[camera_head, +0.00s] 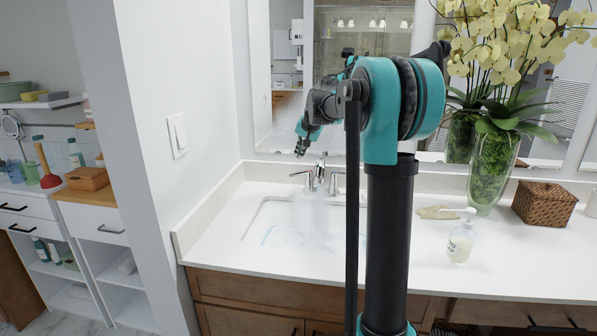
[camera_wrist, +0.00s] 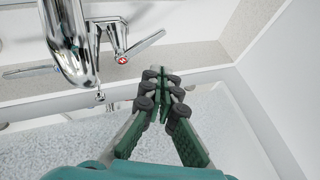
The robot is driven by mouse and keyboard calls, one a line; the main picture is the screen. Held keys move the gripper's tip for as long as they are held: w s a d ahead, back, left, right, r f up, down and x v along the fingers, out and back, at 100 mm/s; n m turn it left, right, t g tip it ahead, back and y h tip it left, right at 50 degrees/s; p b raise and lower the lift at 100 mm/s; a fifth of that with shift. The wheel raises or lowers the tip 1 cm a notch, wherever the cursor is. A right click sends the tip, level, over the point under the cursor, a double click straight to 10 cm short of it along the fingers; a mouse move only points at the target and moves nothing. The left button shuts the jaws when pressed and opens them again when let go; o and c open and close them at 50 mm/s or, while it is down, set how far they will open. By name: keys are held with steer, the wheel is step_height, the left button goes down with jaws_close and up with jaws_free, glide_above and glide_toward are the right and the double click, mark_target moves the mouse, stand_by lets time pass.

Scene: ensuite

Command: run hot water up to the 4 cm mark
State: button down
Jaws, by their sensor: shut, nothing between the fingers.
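The chrome tap (camera_head: 319,172) stands at the back of the white sink (camera_head: 247,222), with a pale stream falling from its spout (camera_wrist: 68,40). Water (camera_head: 285,238) lies in the basin; its level is hard to judge, and I see no 4 cm mark. In the wrist view a lever with a red mark (camera_wrist: 121,58) stands right of the spout, and another lever (camera_wrist: 30,71) points left. My gripper (camera_head: 301,149) is above and slightly left of the tap in the head view. Its fingers (camera_wrist: 158,80) are shut and empty, right of and apart from the red-marked lever in the wrist view.
A soap bottle (camera_head: 462,238), a glass vase (camera_head: 492,168) with yellow orchids and a wicker box (camera_head: 543,203) stand on the counter to the right. A mirror (camera_head: 285,60) is behind the tap. A wall (camera_head: 170,90) closes the left side.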

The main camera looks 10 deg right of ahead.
steer(key=s+d+f+m+t, duration=0.3)
steer(key=s+m+t, duration=0.1)
steer(key=s+m, duration=0.6)
glide_toward(296, 175)
steer(key=d+x, duration=0.1)
steer(key=x, duration=0.5)
steer(key=shift+a+f+n+y, duration=0.3)
steer(key=shift+a+f+y, duration=0.05)
steer(key=shift+f+y, duration=0.1)
steer(key=shift+w+a+m+h, duration=0.35)
steer(key=shift+w+m+h, duration=0.15)
steer(key=shift+m+h, duration=0.35)
steer(key=shift+w+a, duration=0.35)
steer(key=shift+w, duration=0.45)
steer(key=shift+w+a, duration=0.4)
steer(key=shift+w, duration=0.45)
